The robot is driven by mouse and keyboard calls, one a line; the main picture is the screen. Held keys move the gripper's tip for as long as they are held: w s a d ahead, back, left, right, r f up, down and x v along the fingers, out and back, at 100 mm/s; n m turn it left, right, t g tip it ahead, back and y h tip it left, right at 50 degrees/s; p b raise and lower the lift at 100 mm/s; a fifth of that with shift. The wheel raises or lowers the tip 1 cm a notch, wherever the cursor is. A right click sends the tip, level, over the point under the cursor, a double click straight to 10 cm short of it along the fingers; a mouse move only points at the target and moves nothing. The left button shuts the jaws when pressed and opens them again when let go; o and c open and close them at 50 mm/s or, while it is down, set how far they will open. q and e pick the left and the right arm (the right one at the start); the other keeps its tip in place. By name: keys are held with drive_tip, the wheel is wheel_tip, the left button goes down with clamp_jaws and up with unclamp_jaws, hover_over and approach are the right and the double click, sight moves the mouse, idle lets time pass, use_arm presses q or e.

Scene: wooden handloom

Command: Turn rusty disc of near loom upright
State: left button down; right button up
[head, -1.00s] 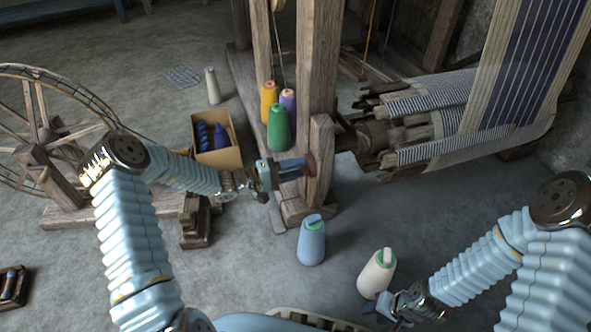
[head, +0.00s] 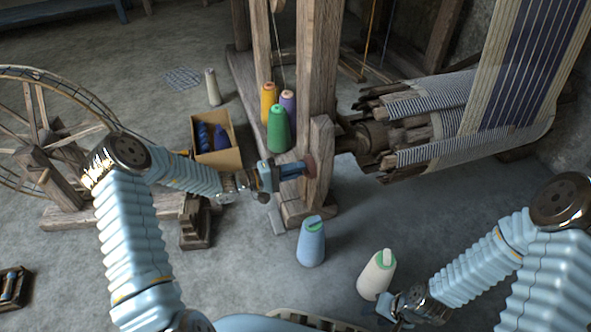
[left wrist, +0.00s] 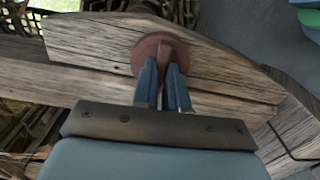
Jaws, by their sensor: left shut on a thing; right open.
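The rusty disc (left wrist: 154,48) is a round red-brown plate on the side of the near loom's wooden post (left wrist: 90,45). A narrow raised rib stands across its face. In the left wrist view, my left gripper (left wrist: 164,82) is shut on this rib, with one blue finger on each side. In the head view, the disc (head: 310,165) shows edge-on at the short post (head: 320,140), with my left gripper (head: 294,170) against it. My right gripper (head: 384,306) is low at the front, beside the cream cone; its fingers are small and partly hidden.
A blue cone (head: 311,243) and a cream cone (head: 375,275) stand on the floor in front of the loom. Green, yellow and purple cones stand behind the post. A cardboard box (head: 229,158) and a spinning wheel (head: 40,120) are at left.

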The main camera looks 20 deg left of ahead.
use_arm(q)
drive_tip(key=shift+n+p, duration=3.1)
drive_tip(key=shift+n, duration=5.5)
drive_tip(key=shift+f, duration=0.1)
drive_tip(key=c, duration=1.2)
unclamp_jaws()
drive_tip(key=shift+o, duration=0.2)
drive_tip(key=v, duration=1.4)
drive_tip(key=shift+p, duration=0.3)
